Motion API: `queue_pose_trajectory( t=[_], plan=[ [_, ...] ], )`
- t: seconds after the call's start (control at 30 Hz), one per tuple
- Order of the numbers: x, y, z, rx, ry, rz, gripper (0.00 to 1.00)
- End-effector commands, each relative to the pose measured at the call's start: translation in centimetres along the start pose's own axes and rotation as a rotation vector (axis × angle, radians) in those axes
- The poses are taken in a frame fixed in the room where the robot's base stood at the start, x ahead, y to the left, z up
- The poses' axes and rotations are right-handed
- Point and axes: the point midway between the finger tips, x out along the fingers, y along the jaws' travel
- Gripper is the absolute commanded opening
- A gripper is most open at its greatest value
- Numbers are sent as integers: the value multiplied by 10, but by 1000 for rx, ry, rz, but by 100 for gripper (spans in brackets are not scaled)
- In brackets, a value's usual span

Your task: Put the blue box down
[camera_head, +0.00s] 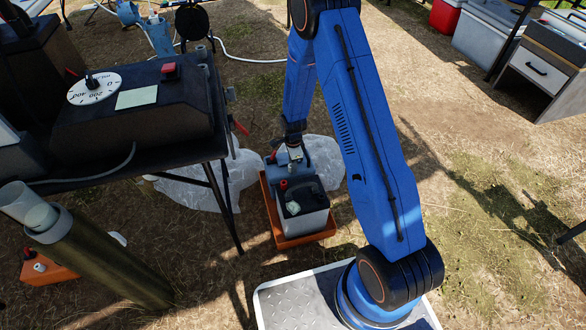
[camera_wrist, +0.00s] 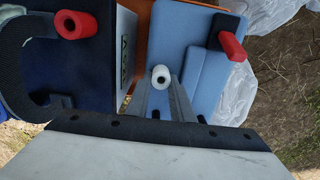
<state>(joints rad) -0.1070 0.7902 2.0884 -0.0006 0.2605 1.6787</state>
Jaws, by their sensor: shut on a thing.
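In the wrist view the grey fingers (camera_wrist: 165,98) reach to a white knob on the box. The box is over an orange tray (camera_head: 305,239); I cannot tell whether it touches it.
A black table (camera_head: 190,158) with a dark instrument (camera_head: 140,115) stands close at left. Clear plastic sheeting (camera_head: 205,185) lies on the ground around the tray. A large dark tube (camera_head: 100,260) leans at lower left. Open dry ground (camera_head: 450,150) lies to the right.

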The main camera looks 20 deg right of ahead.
Motion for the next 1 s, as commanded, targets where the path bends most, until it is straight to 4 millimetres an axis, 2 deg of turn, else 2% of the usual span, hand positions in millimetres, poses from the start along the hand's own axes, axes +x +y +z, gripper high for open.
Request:
queue_pose_trajectory(
  t=[0.13,0.53,0.57,0.6,1.0],
  plan=[
    [16,-1,0,0,0,-1,0],
    [19,-1,0,0,0,-2,0],
    [19,0,0,0,0,-1,28],
    [19,0,0,0,0,-1,38],
    [15,0,0,0,0,-2,40]
  ],
)
